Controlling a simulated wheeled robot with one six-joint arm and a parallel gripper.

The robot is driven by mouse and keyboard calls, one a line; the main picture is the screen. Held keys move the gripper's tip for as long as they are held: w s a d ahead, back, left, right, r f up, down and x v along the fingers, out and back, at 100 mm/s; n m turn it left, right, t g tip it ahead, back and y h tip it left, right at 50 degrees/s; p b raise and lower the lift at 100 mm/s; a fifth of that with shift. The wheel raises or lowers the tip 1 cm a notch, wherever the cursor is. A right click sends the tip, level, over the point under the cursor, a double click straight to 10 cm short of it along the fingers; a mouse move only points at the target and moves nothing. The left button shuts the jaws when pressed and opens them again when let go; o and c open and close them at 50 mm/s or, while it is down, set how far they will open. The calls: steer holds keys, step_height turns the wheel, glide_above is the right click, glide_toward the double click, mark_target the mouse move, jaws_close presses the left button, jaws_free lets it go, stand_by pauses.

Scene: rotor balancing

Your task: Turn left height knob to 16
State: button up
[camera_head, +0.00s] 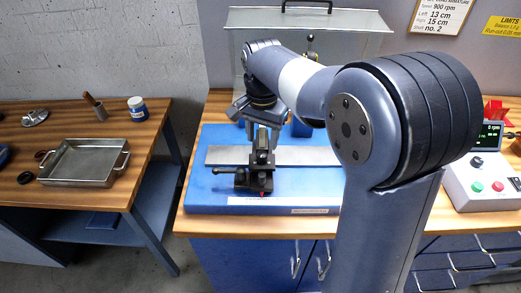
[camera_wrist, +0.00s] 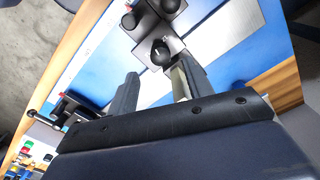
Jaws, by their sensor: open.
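The left pedestal (camera_head: 258,178) is a dark stand on the blue balancing base, left of centre in the head view. In the wrist view, a round black knob (camera_wrist: 161,52) with a small white mark lies just beyond my fingertips. I cannot read any number on it, and I cannot tell if it is the left height knob. My gripper (camera_head: 263,130) is above the pedestal, pointing down. In the wrist view my gripper (camera_wrist: 158,70) has its two fingers apart with nothing between them. The knob is hidden by my gripper in the head view.
A clear guard (camera_head: 350,40) stands behind the base. A control box (camera_head: 485,185) with green and red buttons is at the right. A metal tray (camera_head: 82,165) lies on the left table, beyond a gap. A lever (camera_head: 222,171) sticks out left of the pedestal.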

mark_target(262, 154)
step_height(262, 154, down, 5)
steer(key=shift+f, duration=0.2)
steer(key=shift+c, duration=0.6)
steer(key=c, duration=0.9)
steer(key=shift+r+n, duration=0.1)
steer(key=shift+n, duration=0.2)
steer(key=n+p, duration=0.1)
steer(key=n, duration=0.4)
steer(key=shift+p, duration=0.3)
steer(key=n, duration=0.6)
steer(key=shift+p, duration=0.35)
